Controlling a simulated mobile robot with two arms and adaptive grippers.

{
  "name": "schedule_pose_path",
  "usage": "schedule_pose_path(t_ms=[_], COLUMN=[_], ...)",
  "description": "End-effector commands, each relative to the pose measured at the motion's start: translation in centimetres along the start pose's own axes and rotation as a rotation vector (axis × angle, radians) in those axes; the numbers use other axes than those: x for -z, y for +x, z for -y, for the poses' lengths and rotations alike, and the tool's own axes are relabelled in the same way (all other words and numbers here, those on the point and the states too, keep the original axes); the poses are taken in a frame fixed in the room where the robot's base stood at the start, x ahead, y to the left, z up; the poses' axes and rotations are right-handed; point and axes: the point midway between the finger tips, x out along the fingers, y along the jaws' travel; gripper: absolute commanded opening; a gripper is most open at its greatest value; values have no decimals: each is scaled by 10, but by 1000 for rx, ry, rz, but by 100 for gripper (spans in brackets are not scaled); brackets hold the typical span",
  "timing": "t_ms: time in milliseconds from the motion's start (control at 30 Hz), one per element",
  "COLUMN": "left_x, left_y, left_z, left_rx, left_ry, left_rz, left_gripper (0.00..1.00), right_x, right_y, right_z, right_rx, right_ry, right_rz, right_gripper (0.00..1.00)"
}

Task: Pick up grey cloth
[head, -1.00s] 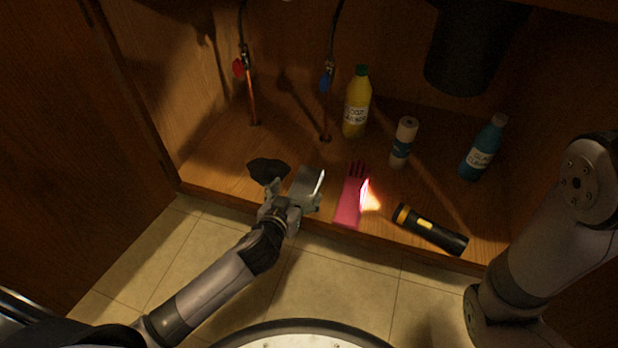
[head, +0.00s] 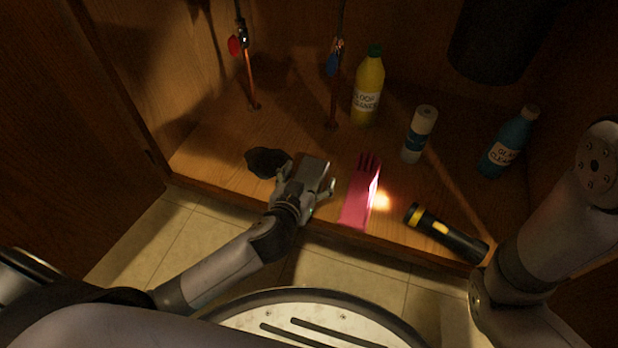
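The grey cloth (head: 312,168) looks like a folded, block-like grey piece on the cabinet floor near its front edge, left of the pink glove. My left gripper (head: 309,178) reaches in from the lower left. Its fingers are spread, one on the left of the cloth and one on its right, with the cloth between them. I cannot tell whether either finger touches it. The gripper hides the cloth's near end. My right arm shows at the right edge, but its gripper is out of view.
A dark irregular patch (head: 267,162) lies left of the cloth. The pink glove (head: 358,200) lies close on the right, then a lit flashlight (head: 445,233). A yellow bottle (head: 368,92), white canister (head: 419,135), blue bottle (head: 508,145) and copper pipes (head: 250,82) stand behind.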

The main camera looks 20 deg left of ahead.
Motion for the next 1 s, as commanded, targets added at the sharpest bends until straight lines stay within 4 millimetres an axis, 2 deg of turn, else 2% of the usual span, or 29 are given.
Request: schedule_pose_path(t_ms=[67,733,1000], left_x=[0,0,1], left_y=[0,0,0], left_z=[0,0,0], left_rx=[0,0,0], left_ry=[0,0,0], left_rz=[0,1,1], left_gripper=[74,29,29], right_x=[2,0,-1], right_y=[0,0,1], right_z=[0,0,0], right_rx=[0,0,0], right_ry=[0,-1,-1], right_rz=[-4,0,1], right_gripper=[28,28,28])
